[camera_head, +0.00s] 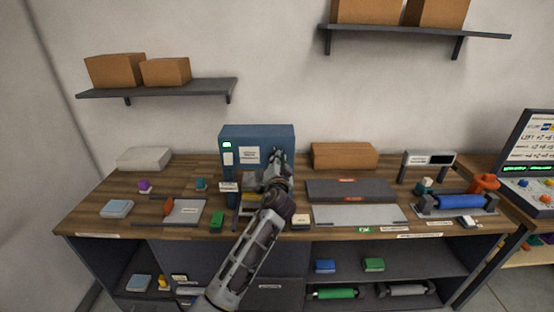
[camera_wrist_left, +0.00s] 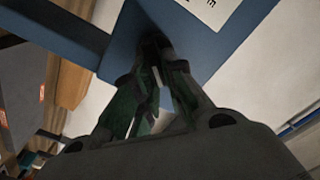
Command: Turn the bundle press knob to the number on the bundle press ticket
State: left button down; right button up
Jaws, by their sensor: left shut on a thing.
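The bundle press (camera_head: 235,133) is a blue box-shaped machine at the back of the wooden counter, left of centre. It has a small green display and white labels. A white label (camera_head: 249,153) is on its front, and a small white card (camera_head: 228,187) stands before it; their writing is too small to read. My left gripper (camera_head: 277,157) is at the right side of the press front. In the left wrist view, its fingers (camera_wrist_left: 157,48) are shut on a dark knob against the blue panel. The fingers and arm mostly hide the knob, and its setting cannot be read.
A grey tray (camera_head: 358,214) and a dark slab (camera_head: 350,189) lie right of my arm. A blue roller (camera_head: 460,202) is at the far right. Shelves with boxes hang above.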

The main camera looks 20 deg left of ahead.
pick_arm(q)
jog(key=shift+d+m, duration=0.1)
jog(key=shift+m, duration=0.2)
jog(key=c, duration=1.5)
grip_release()
jog(key=shift+v, duration=6)
jog(key=shift+f, duration=0.1)
